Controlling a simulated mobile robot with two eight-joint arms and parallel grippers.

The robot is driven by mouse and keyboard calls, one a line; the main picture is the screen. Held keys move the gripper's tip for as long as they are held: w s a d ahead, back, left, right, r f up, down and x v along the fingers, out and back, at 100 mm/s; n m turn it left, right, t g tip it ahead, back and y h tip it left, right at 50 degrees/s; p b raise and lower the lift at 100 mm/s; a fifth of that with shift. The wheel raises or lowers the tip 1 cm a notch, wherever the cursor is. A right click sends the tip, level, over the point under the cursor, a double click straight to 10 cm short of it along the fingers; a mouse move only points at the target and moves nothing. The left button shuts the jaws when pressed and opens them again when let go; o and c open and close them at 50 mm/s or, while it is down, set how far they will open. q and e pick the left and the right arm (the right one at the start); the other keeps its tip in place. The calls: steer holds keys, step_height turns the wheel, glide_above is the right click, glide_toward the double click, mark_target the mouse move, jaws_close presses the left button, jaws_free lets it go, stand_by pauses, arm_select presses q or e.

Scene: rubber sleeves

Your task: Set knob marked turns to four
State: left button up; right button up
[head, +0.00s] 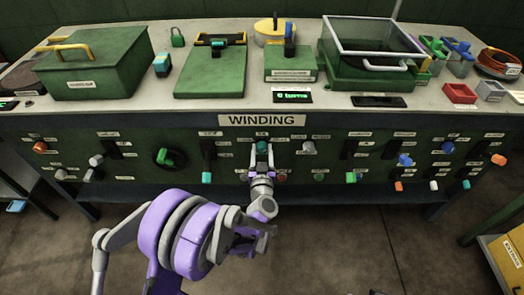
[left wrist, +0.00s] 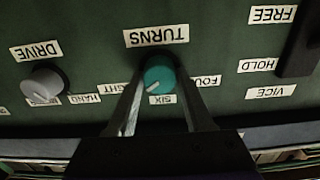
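The turns knob is a round teal knob (left wrist: 160,74) with a white pointer mark, under the upside-down TURNS label (left wrist: 156,36) in the left wrist view. The mark points down and a little left there, between SIX (left wrist: 162,99) and the partly hidden EIGHT, nearer SIX. FOUR (left wrist: 206,81) is right of the knob. In the head view the knob (head: 262,146) sits below the WINDING sign. My left gripper (left wrist: 160,84) has one finger on each side of the knob, apparently closed against it; the contact is hard to see. My right gripper is out of view.
A grey drive knob (left wrist: 42,82) is beside the turns knob, and a black switch (left wrist: 300,45) stands on its other side. More knobs and levers line the green panel. A green box (head: 95,65) and a glass-lidded case (head: 370,50) stand on the bench top.

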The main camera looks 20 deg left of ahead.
arm_select(q)
jaws_close()
steer(key=shift+n, duration=0.3)
steer(key=n, duration=0.3)
steer(key=shift+n+b, duration=0.35)
steer(key=shift+n, duration=0.05)
steer(key=n, duration=0.5)
steer(key=shift+a+f, duration=0.1)
steer(key=shift+a, duration=0.05)
steer(key=n, duration=0.6)
steer(key=shift+f+n+b, duration=0.1)
steer(key=shift+n+b, duration=0.25)
steer(key=shift+n, duration=0.05)
steer(key=n, duration=0.5)
steer(key=shift+f+n, duration=0.1)
steer(key=shift+n, duration=0.3)
